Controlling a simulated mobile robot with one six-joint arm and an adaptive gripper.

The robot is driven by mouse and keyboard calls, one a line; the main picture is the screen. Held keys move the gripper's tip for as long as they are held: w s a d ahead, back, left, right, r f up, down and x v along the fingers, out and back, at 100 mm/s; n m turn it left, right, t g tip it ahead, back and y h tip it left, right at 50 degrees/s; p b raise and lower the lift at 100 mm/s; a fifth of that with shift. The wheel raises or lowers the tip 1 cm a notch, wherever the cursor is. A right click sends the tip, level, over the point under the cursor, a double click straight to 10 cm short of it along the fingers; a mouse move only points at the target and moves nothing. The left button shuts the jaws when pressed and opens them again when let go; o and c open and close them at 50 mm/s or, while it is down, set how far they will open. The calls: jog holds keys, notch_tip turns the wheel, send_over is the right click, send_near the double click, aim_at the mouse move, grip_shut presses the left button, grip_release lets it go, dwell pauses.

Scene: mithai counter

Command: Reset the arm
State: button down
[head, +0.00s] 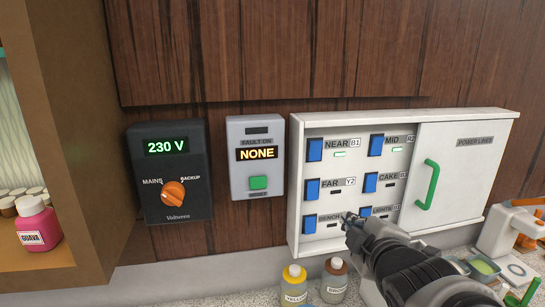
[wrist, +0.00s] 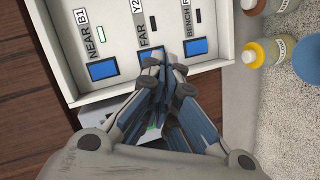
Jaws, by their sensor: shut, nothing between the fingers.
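My gripper (head: 347,217) is shut and empty in front of the lower part of the white switch panel (head: 296,190). Its tips cover the right end of the BENCH label in the head view. In the wrist view my gripper (wrist: 160,62) reaches over the panel's edge and partly hides the FAR switch. I cannot tell whether the tips touch the panel. The BENCH switch (head: 309,222) and NEAR switch (head: 314,150) are blue. My arm comes in from the lower right in the head view.
The power panel's sliding cover (head: 470,165) has a green handle (head: 430,185). A fault box (head: 258,205) reads NONE; a mains box (head: 140,190) reads 230 V. Yellow (head: 294,287) and brown (head: 334,283) bottles stand below the panel. A pink guava jar (head: 38,225) sits left.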

jog(key=s+a+f+m+g+b, duration=0.1)
jog(key=s+f+m+g, duration=0.4)
jog(key=s, duration=0.7)
jog(key=s+a+f+m+g+b, duration=0.1)
jog(key=s+f+m+g, duration=0.3)
jog(key=s+f+m, duration=0.4)
jog(key=s+a, duration=0.1)
jog(key=s, duration=0.4)
jog(key=shift+s+m+g, duration=0.25)
jog(key=shift+m+g, duration=0.15)
jog(key=shift+w, duration=0.15)
